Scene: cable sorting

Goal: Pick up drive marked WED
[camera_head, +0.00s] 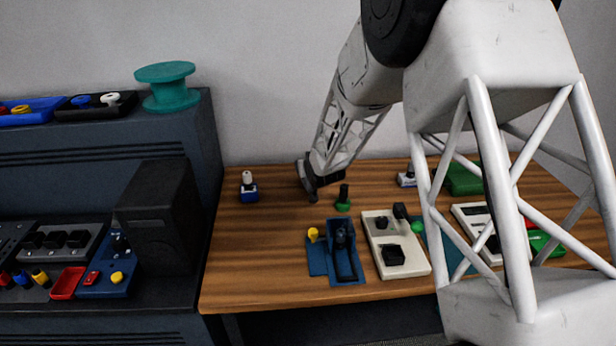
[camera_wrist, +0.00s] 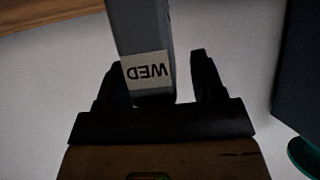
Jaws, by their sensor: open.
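The drive marked WED (camera_wrist: 148,40) is a grey bar with a pale label, whose letters appear upside down in the wrist view. Its labelled end lies between the two fingers of my gripper (camera_wrist: 160,78). It is close to the left finger, with a gap to the right finger; whether it touches the left one I cannot tell. The fingers are apart. In the head view my gripper (camera_head: 312,182) is over the back of the wooden table, and I cannot make out the drive there.
On the wooden table (camera_head: 235,270) stand a blue-based connector (camera_head: 248,190), a green-based plug (camera_head: 343,200), a blue holder (camera_head: 345,278) and a cream box (camera_head: 418,268). A dark cabinet with a teal spool (camera_head: 168,90) stands left. My arm hides part of the table's right side.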

